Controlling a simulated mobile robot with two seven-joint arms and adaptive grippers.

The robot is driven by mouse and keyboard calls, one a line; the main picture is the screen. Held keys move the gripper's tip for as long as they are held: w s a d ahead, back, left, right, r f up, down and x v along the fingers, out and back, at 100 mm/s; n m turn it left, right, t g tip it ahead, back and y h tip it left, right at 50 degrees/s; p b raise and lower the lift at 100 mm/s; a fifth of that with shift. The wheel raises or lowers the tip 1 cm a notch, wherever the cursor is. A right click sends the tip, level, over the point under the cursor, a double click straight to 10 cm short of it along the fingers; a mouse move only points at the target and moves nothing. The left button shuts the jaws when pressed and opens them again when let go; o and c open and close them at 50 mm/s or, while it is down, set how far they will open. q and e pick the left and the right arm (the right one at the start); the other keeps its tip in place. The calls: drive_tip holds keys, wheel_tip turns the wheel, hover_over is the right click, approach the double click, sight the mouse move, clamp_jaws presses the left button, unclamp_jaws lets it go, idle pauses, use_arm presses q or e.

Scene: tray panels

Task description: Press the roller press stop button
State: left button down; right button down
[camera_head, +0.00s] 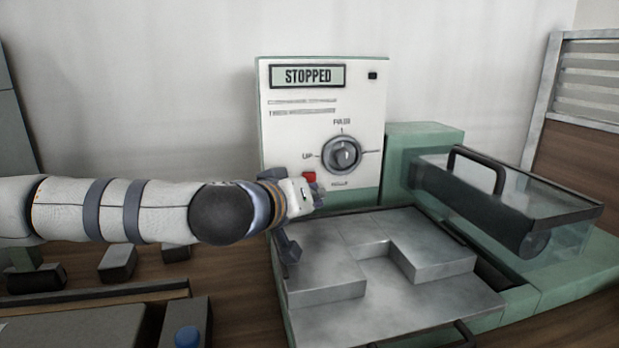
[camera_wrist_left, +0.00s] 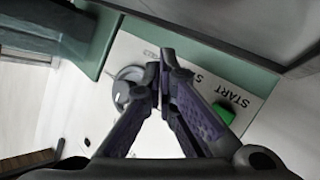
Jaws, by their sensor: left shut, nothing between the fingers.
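The roller press control panel (camera_head: 283,135) stands upright at the back, with a display (camera_head: 308,76) that reads STOPPED. A red button (camera_head: 309,177) shows low on the panel, partly covered by my left gripper (camera_head: 315,188). My left gripper is in front of the panel's lower part, and its fingers are mostly hidden in the head view. In the left wrist view its fingers (camera_wrist_left: 163,82) are shut and empty, over the panel beside a partly covered label beginning with S. The red button is hidden there. I cannot tell whether the fingertips touch it.
A grey knob (camera_head: 342,154) is on the panel above the gripper. A green button (camera_wrist_left: 222,113) beside the word START shows in the wrist view. The metal tray (camera_head: 400,305) lies below, and the clear roller cover (camera_head: 560,205) with a black handle stands right.

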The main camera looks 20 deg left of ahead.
use_arm(q)
drive_tip(key=shift+s+d+r+p, duration=0.1)
drive_tip(key=shift+s+d+p, duration=0.2)
drive_tip(key=shift+s+d, duration=0.4)
drive_tip(key=shift+s+d+r+p, duration=0.1)
drive_tip(key=shift+s+d+p, duration=0.25)
drive_tip(key=shift+s, duration=0.55)
drive_tip(key=shift+s+d+f, duration=0.1)
drive_tip(key=shift+f, duration=0.05)
